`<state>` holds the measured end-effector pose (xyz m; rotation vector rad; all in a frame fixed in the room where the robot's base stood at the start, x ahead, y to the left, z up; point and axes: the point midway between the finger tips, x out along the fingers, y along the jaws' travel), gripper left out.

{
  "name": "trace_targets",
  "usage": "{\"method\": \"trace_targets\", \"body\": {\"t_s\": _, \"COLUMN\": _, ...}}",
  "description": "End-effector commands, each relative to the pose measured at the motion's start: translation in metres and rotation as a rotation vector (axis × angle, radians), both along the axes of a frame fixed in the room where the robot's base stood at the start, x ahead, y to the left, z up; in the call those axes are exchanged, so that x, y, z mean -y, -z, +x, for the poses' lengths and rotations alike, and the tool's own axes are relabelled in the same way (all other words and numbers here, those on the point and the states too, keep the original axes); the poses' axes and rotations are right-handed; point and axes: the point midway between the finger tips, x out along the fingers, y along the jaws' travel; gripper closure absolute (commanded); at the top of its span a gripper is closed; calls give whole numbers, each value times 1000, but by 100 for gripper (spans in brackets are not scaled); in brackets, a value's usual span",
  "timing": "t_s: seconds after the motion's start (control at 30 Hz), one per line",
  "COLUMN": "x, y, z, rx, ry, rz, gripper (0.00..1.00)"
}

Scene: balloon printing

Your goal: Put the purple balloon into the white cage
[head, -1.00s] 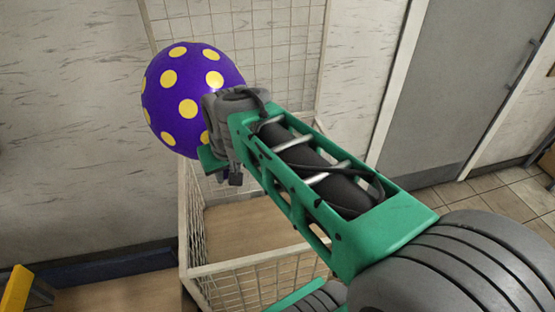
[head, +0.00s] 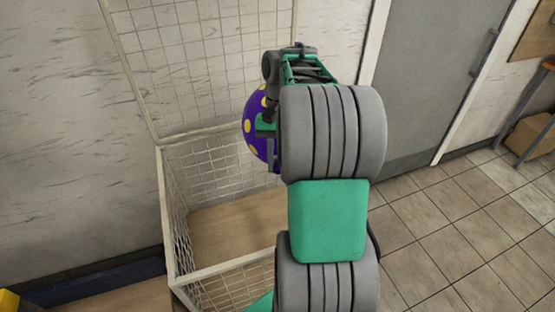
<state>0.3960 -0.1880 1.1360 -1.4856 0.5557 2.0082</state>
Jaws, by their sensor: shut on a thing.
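The purple balloon (head: 254,141) with yellow dots shows in the head view, mostly hidden behind my arm. My gripper (head: 268,148) is shut on it; the fingertips are largely hidden by the balloon and arm. The white cage (head: 172,235) is a wire-mesh box with an open top, a raised mesh lid or back panel (head: 200,60) and a wooden floor (head: 230,228). The balloon appears over the right rear part of the cage. I cannot tell whether it is below the rim.
A grey door (head: 430,80) is at the right, and tiled floor (head: 430,240) lies clear in front of it. A brown box (head: 527,140) stands under a table at the far right. A marbled wall (head: 50,130) is at the left and behind.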

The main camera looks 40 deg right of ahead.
Motion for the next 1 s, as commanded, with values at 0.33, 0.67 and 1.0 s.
{"method": "trace_targets", "body": {"t_s": 0.33, "x": -1, "y": 58, "z": 0, "rx": 0, "ry": -1, "rz": -1, "gripper": 100}}
{"method": "trace_targets", "body": {"t_s": 0.67, "x": -1, "y": 107, "z": 0, "rx": 1, "ry": -3, "rz": -1, "gripper": 100}}
{"method": "trace_targets", "body": {"t_s": 1.0, "x": -1, "y": 127, "z": 0, "rx": 1, "ry": -3, "rz": -1, "gripper": 100}}
